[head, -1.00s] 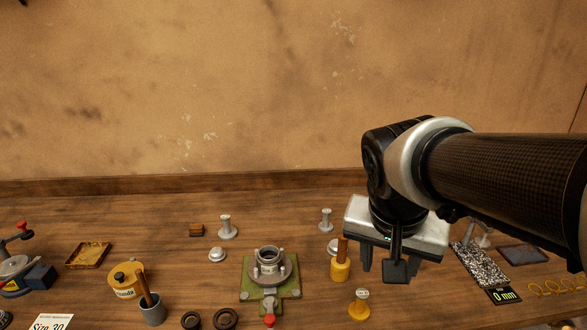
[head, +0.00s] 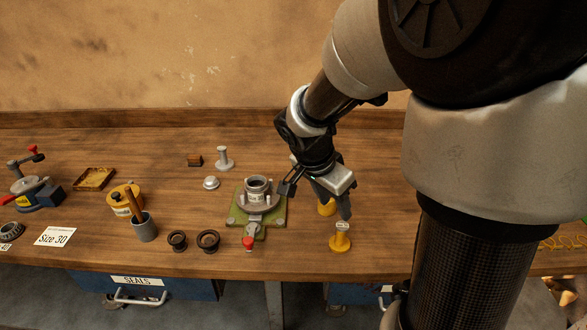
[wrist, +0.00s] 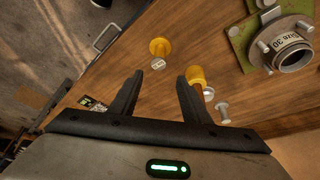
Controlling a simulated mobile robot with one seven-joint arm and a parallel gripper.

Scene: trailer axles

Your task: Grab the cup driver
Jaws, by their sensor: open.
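Two yellow tools stand on the bench, and I cannot read which is named the cup driver. The front one (head: 340,238) has a wide round foot and a pale labelled top; it also shows in the wrist view (wrist: 159,46), beyond the fingertips. The other yellow tool (head: 325,208) is partly hidden behind my gripper in the head view. In the wrist view it (wrist: 196,75) is by the right finger; whether they touch is unclear. My gripper (head: 333,204) is open, pointing down, with nothing between its fingers (wrist: 160,78).
Left of my gripper, a grey hub (head: 257,190) sits on a green fixture (head: 238,219) with a red knob. Two dark rings (head: 208,241), a grey cup with a brown handle (head: 144,229) and a yellow tin (head: 121,201) stand farther left. My arm covers the right side.

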